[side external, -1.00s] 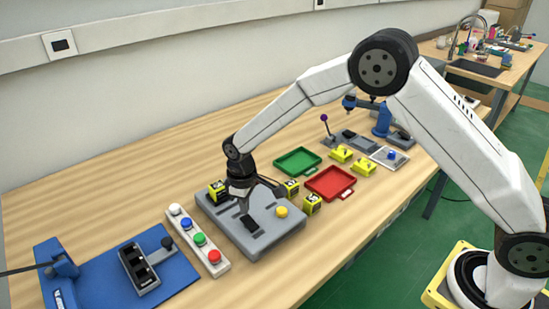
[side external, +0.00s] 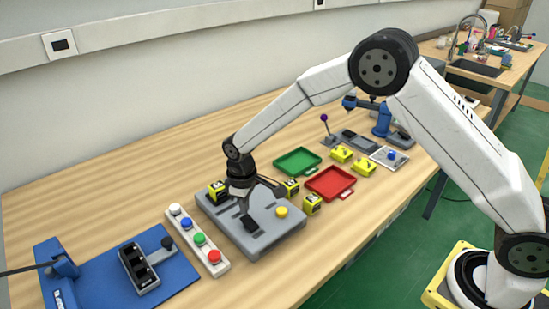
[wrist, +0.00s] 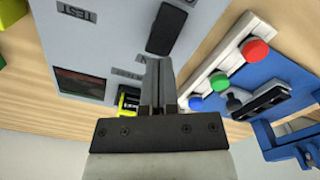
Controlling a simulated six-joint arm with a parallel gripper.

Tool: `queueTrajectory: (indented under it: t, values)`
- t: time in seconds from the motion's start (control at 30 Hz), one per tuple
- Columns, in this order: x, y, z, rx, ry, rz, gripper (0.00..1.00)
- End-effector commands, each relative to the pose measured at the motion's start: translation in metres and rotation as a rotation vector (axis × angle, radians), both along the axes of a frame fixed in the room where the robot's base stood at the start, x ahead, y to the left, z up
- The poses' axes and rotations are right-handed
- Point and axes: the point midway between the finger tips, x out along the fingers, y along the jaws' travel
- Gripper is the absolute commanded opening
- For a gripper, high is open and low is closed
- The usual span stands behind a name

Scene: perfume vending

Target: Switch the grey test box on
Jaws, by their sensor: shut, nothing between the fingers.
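The grey test box (side external: 272,240) lies on the wooden table in the middle of the side view. Its top bears a black switch (side external: 250,224) and a yellow round button (side external: 281,211). In the wrist view the grey test box (wrist: 113,20) shows the lettering "TEST", a dark window and the black switch (wrist: 166,30). My gripper (side external: 244,212) is shut and empty, pointing down over the box with its fingertips close to the black switch. In the wrist view my gripper (wrist: 158,72) has its tips just beside the switch's end; I cannot tell whether they touch.
A white strip with coloured buttons (side external: 219,268) lies left of the box. A blue fixture (side external: 90,285) stands farther left. Yellow-black blocks (side external: 313,204) stand close around the box. Green (side external: 281,165) and red (side external: 320,189) trays lie to the right. Bare table lies in front.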

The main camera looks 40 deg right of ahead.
Motion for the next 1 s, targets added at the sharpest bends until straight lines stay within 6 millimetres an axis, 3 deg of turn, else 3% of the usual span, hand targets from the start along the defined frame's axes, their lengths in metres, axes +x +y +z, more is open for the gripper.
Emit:
queueTrajectory:
  t: [1.0]
  values:
    - [0.0002,0.0,-0.0056,0.0,0.0,0.0,0.0]
